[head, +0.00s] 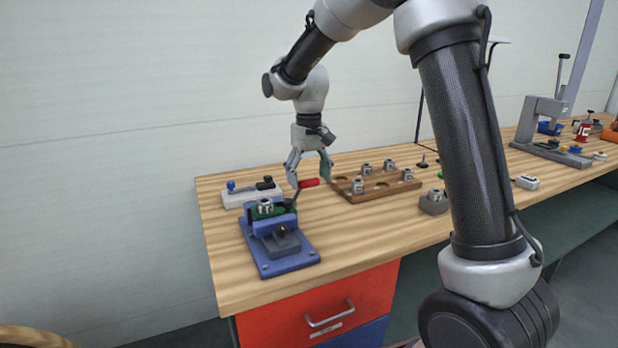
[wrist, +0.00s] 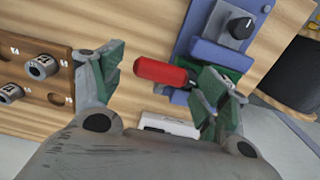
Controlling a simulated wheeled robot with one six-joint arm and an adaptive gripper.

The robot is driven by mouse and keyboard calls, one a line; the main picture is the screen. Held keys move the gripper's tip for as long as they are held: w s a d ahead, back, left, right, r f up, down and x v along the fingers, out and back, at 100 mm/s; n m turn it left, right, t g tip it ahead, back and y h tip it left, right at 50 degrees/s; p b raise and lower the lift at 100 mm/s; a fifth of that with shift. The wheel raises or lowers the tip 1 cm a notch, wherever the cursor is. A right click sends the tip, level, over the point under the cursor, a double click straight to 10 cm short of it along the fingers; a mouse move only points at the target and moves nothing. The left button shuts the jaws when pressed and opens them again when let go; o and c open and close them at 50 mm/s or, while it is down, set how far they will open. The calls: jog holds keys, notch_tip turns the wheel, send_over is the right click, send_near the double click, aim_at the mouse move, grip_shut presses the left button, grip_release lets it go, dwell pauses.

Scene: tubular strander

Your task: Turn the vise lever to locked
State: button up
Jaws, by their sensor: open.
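The blue vise (head: 277,243) stands at the left front of the wooden bench, with a metal part held in its green jaws (head: 264,211). Its lever has a red handle (head: 308,183) on a thin rod rising to the right of the jaws. My gripper (head: 310,180) is above the bench, pointing down, its two fingers spread to either side of the red handle. In the wrist view the red handle (wrist: 160,72) lies between my open fingers (wrist: 165,85), nearer the right one in the picture; contact cannot be told. The vise (wrist: 222,42) is partly hidden by a finger.
A wooden rack (head: 378,187) with several metal parts lies right of the vise. A white block with a blue knob (head: 250,194) is behind it. A small grey block (head: 433,202) and a lever press (head: 545,125) stand farther right. Bare bench lies in front of the rack.

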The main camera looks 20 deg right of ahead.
jog(key=shift+f, duration=0.25)
jog(key=shift+c, duration=0.2)
jog(key=c, duration=1.4)
jog(key=shift+s+f, duration=0.1)
jog(key=shift+s, duration=0.05)
